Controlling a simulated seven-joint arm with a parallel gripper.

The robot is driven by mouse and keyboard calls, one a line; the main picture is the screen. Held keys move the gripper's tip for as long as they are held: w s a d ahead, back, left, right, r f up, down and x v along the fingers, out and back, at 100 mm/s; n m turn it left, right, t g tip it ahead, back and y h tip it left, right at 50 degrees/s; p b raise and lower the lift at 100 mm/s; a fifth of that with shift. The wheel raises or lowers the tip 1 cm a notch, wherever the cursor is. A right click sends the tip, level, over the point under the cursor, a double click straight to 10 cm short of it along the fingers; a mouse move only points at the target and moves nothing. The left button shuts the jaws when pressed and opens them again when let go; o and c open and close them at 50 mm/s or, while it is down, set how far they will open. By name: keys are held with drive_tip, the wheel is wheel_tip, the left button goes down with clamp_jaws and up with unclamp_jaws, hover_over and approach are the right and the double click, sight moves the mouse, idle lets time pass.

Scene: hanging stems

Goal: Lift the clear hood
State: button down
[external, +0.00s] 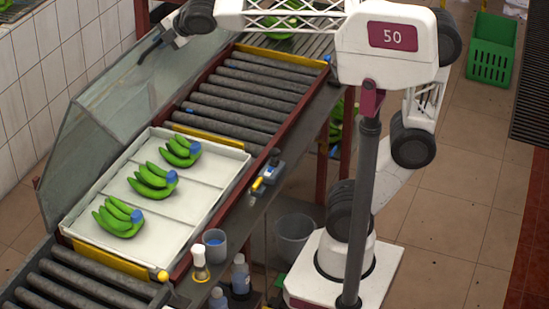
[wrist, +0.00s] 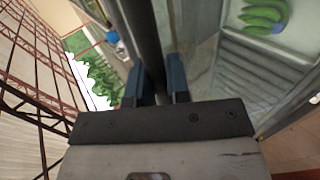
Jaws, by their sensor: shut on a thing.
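The clear hood (external: 105,100) is a long transparent panel along the left side of the conveyor. It stands tilted up, and the white tray (external: 190,215) beside it is uncovered in the external view. My gripper (external: 150,46) is at the hood's upper far edge. In the wrist view, the blue fingertips of my gripper (wrist: 156,82) are closed on either side of a dark bar, which seems to be the hood's edge or handle. The clear panel lies to the right of the bar there. The exact contact is partly hidden by the fingers.
Green banana bunches (external: 150,182) with blue ends lie in the tray. Grey rollers (external: 245,95) run beyond and before it. A tiled wall (external: 50,70) is close on the left. Bottles (external: 240,275) and a grey cup (external: 214,243) stand on the right ledge.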

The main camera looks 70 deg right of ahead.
sight(149, 42)
drive_tip(key=shift+w+r, duration=0.6)
drive_tip(key=shift+w, duration=0.3)
drive_tip(key=shift+w+r, duration=0.6)
drive_tip(key=shift+w, duration=0.3)
drive_tip(key=shift+w+r, duration=0.4)
drive_tip(key=shift+w, duration=0.05)
